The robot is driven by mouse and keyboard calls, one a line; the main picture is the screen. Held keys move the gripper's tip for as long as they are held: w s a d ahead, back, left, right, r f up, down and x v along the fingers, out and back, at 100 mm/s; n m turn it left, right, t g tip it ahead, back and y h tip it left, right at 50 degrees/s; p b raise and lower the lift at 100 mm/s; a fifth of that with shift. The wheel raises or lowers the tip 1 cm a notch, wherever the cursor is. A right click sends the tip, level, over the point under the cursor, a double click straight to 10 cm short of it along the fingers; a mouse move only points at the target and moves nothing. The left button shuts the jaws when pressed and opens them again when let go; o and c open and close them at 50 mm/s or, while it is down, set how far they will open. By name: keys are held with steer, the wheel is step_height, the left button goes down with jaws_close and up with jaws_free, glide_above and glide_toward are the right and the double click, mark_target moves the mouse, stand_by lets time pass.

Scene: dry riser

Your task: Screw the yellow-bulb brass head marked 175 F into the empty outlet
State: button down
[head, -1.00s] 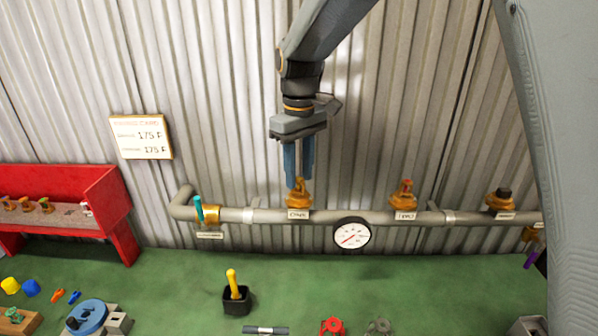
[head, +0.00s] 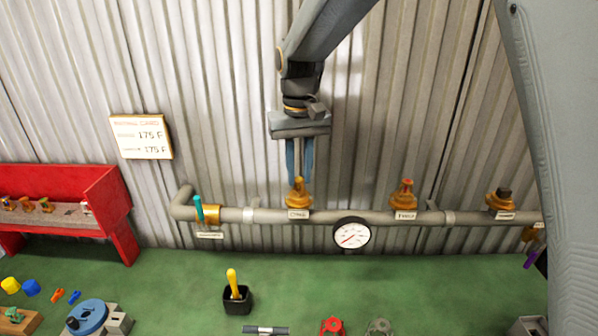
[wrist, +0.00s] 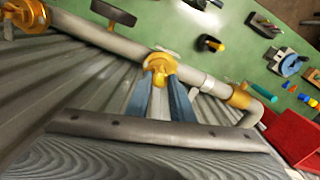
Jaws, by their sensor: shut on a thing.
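My gripper (head: 299,180) points down at the left outlet of the grey pipe. Its blue fingers are shut on a brass head (head: 299,192), which sits at that outlet above a small label. In the wrist view the brass head (wrist: 159,68) shows between the fingertips (wrist: 160,88). Its bulb colour and marking are hidden or too small to tell. A middle outlet (head: 404,194) carries a brass piece with a red-orange part. A right outlet (head: 500,199) has a dark top. The wall card (head: 141,136) reads 175 F.
The grey pipe (head: 340,217) runs along the corrugated wall, with a round gauge (head: 352,234) and a teal-handled valve (head: 199,209). A red rack (head: 90,190) with several heads stands left. A black pot with a yellow handle (head: 233,284) stands on the green bench, whose middle is mostly clear.

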steer(key=m, duration=0.3)
steer(key=shift+m, duration=1.3)
steer(key=m, duration=0.2)
steer(key=shift+m, duration=0.3)
steer(key=c, duration=1.9)
jaws_free()
steer(key=shift+m, duration=0.3)
steer(key=o, duration=0.4)
steer(key=shift+o, duration=0.2)
